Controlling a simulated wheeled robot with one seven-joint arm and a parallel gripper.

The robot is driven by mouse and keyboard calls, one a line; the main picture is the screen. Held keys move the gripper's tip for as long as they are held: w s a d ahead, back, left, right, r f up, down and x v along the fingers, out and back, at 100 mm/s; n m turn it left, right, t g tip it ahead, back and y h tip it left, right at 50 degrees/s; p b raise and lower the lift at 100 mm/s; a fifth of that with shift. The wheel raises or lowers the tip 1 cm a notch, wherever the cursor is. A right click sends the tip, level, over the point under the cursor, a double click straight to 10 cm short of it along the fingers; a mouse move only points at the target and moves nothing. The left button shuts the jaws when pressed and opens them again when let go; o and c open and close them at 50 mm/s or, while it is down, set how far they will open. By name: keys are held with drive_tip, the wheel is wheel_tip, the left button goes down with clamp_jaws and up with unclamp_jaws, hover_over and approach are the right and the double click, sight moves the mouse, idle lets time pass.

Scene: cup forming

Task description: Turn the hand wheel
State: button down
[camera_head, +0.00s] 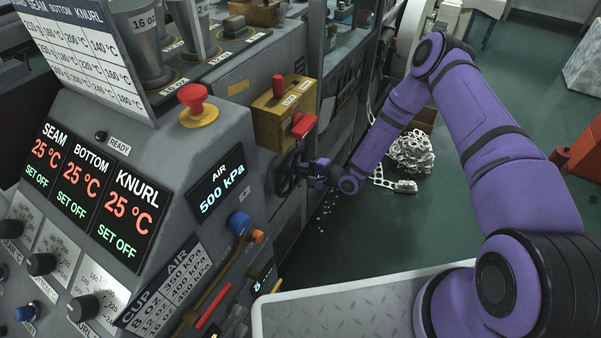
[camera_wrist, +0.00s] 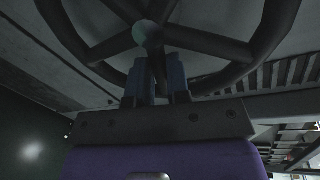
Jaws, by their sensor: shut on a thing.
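The hand wheel (camera_head: 286,172) is a dark spoked wheel on the side of the grey machine, below the yellow box. In the wrist view the hand wheel (camera_wrist: 205,42) fills the upper part, with its spokes and a pale greenish hub. My gripper (camera_head: 310,170) reaches it from the right. In the wrist view my gripper (camera_wrist: 158,75) has its two blue-grey fingers close together, shut on part of the wheel near a spoke below the hub. The exact contact is dark and partly hidden by the fingers.
A yellow box (camera_head: 275,118) with red levers sits just above the wheel. A red emergency button (camera_head: 195,104) and an air display (camera_head: 222,188) are to its left. White scrap (camera_head: 411,152) lies on the green floor behind my arm. Open floor (camera_head: 480,190) lies right of the machine.

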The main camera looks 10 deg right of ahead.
drive_tip(key=shift+r+n+t+h, duration=0.15)
drive_tip(key=shift+r+n+t, duration=0.15)
drive_tip(key=shift+n, duration=0.5)
drive_tip(key=shift+r+n+t+h, duration=0.2)
drive_tip(key=shift+r+n, duration=0.15)
drive_tip(key=shift+n, duration=0.45)
drive_tip(key=c, duration=1.4)
unclamp_jaws()
drive_tip(key=v, duration=1)
drive_tip(key=shift+s+d+r, duration=0.1)
drive_tip(key=shift+s+d, duration=0.1)
drive_tip(key=shift+d, duration=0.15)
